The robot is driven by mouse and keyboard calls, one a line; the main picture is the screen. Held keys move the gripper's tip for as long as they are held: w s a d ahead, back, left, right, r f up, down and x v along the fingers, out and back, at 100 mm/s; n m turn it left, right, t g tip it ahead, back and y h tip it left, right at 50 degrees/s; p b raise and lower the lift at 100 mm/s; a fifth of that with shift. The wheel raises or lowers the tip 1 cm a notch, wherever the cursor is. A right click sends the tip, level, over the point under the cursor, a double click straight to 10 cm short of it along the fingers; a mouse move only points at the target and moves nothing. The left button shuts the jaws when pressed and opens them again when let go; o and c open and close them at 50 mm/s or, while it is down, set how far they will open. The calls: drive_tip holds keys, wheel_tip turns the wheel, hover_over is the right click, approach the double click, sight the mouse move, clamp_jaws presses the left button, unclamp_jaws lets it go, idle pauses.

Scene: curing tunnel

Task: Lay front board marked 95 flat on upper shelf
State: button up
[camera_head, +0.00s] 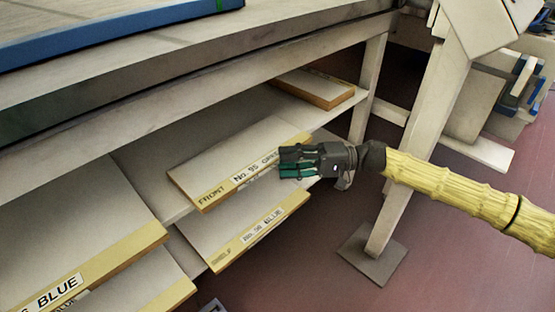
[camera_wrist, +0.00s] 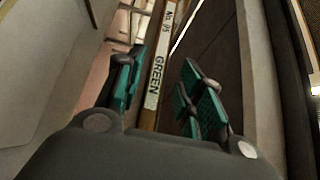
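The board marked FRONT, No. 95 GREEN (camera_head: 228,160) is at the upper shelf (camera_head: 137,165), its labelled front edge jutting past the shelf's edge. It looks roughly flat; I cannot tell whether it rests fully on the shelf. My gripper (camera_head: 283,163) is at the right part of that edge and hides the end of its label. In the wrist view, the board's edge (camera_wrist: 158,62) runs between the two green-padded fingers of my gripper (camera_wrist: 163,62), with visible gaps beside it. The fingers are open around the edge.
A board marked SHELF, BLUE (camera_head: 245,235) juts out just below. Another board (camera_head: 315,88) lies farther right on the upper shelf. BLUE-marked boards (camera_head: 75,235) are at the left. A table leg (camera_head: 368,80) and a slanted post (camera_head: 420,130) stand at the right, near my arm.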

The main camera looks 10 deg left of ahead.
drive_tip(key=shift+p+v, duration=0.4)
drive_tip(key=shift+v, duration=1.5)
drive_tip(key=o, duration=0.5)
drive_tip(key=shift+o, duration=0.2)
drive_tip(key=shift+f, duration=0.35)
